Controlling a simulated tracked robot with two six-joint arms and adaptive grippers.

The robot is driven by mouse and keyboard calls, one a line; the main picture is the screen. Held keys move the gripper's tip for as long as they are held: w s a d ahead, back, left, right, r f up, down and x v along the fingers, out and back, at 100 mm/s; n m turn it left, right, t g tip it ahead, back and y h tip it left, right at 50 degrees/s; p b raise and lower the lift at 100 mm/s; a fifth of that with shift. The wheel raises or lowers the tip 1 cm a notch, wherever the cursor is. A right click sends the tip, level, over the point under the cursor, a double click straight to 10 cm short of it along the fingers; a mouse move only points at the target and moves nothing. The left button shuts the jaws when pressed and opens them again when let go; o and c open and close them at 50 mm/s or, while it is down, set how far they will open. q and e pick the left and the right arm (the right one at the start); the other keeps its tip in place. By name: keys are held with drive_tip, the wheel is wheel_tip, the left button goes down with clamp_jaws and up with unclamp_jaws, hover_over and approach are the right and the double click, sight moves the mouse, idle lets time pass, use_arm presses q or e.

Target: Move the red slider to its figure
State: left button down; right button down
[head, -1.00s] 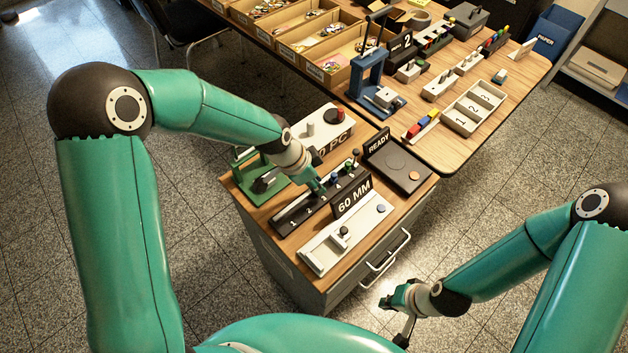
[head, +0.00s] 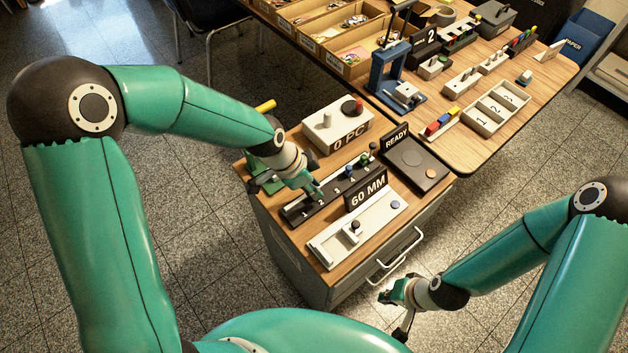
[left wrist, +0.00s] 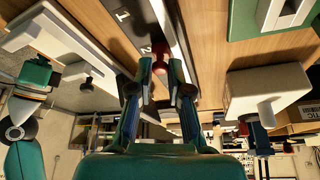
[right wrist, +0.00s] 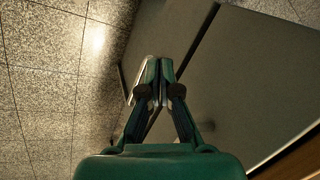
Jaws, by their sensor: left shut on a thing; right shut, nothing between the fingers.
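The red slider's round knob (left wrist: 159,69) shows between my left fingertips (left wrist: 159,85) in the left wrist view, close to the figure 2 on the black slider board (left wrist: 122,40). My left gripper (head: 317,193) is shut on it. In the head view my left gripper stands over the near left part of the numbered black board (head: 296,216) and hides the red knob. A blue slider (head: 348,171) and a green slider (head: 364,159) stand further along the board. My right gripper (head: 399,293) is shut and empty, low beside the cabinet; its closed fingertips show in the right wrist view (right wrist: 155,75).
A 60 MM sign (head: 366,194) and white gauge (head: 330,249) stand in front of the board. A 0 PC box (head: 325,128) and a green stand (head: 262,166) are behind.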

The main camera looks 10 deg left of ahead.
use_arm(q)
drive_tip(key=shift+w+a+r, duration=0.1)
drive_tip(key=c, duration=1.1)
unclamp_jaws()
drive_tip(key=v, duration=1.1)
drive_tip(key=shift+a+r, duration=0.15)
drive_tip(key=shift+r, duration=0.2)
